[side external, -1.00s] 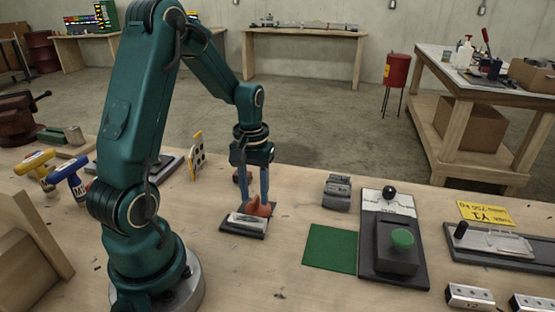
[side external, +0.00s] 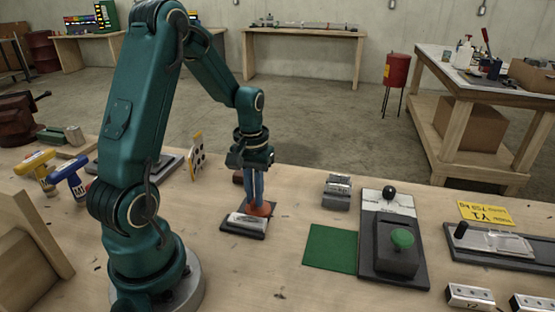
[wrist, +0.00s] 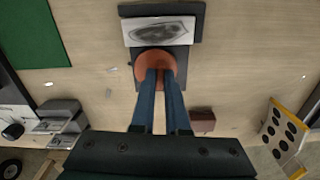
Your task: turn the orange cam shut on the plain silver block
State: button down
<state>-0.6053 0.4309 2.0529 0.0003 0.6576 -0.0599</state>
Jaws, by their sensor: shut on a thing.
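The orange cam (side external: 262,209) sits at the back end of a small dark base plate (side external: 232,228) on the bench. The silver block (side external: 246,220) lies on the same plate in front of it. In the wrist view the cam (wrist: 148,62) shows as a rounded orange piece beside the block (wrist: 158,31), which has a dark oval mark on its top. My gripper (side external: 257,200) points straight down, its blue fingers shut on the cam. The fingertips also show over the cam in the wrist view (wrist: 160,78) and hide its middle.
Grey blocks (side external: 338,190) stand behind the mat. A yellow dotted plate (side external: 197,157) stands behind left. A dark red block (wrist: 202,119) is close to the fingers.

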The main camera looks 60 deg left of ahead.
jog(key=m, duration=0.7)
jog(key=shift+m, duration=0.4)
jog(key=m, duration=0.3)
jog(key=shift+m, duration=2.1)
jog(key=c, duration=0.9)
grip_release()
jog(key=shift+r, duration=0.15)
